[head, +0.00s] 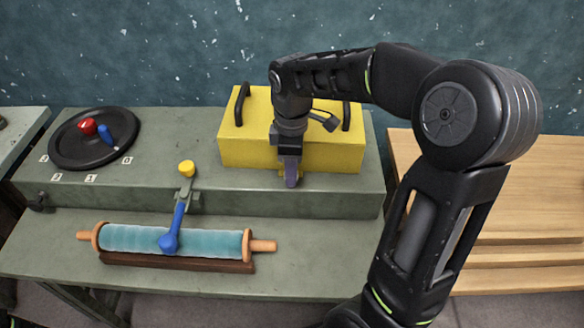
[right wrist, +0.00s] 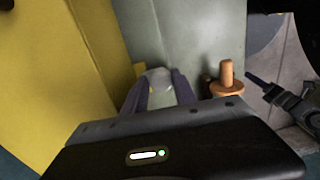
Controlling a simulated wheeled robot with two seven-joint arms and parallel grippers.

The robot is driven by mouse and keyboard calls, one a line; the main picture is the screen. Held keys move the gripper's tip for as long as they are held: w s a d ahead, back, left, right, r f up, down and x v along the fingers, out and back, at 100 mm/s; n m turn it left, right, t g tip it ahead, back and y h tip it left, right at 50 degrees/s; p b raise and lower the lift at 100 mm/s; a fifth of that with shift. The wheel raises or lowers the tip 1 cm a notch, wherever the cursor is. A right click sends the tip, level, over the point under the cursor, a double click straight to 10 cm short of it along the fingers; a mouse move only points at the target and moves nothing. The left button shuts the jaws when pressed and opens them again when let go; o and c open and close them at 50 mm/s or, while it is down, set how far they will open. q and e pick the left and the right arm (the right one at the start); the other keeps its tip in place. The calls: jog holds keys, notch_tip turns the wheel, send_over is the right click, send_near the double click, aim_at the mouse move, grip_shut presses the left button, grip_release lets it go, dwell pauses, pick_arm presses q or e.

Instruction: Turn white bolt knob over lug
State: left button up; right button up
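My right gripper (head: 291,182) points down at the front face of the yellow box (head: 240,158). In the right wrist view, the whitish bolt knob (right wrist: 158,78) fills the gap between the two purple fingertips, which appear shut on it. In the head view the gripper hides the knob. A small yellow fitting (head: 282,172) shows beside the fingers at the box's lower front edge; I cannot tell if it is the lug. A dark gripper-like part (right wrist: 290,106), probably my left gripper, shows at the right of the wrist view; its opening is unclear.
The box has two black handles (head: 241,104) and stands on a raised green ledge (head: 205,143). On the left are a black dial (head: 68,150) and a blue lever (head: 178,218). A teal roller (head: 130,238) lies below. My right arm covers part of the wooden bench (head: 530,220).

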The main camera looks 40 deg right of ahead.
jog(key=o, duration=0.4)
notch_tip(320, 180, up, 7)
jog(key=shift+f, duration=0.1)
jog(key=shift+r, duration=0.5)
dwell(0.4)
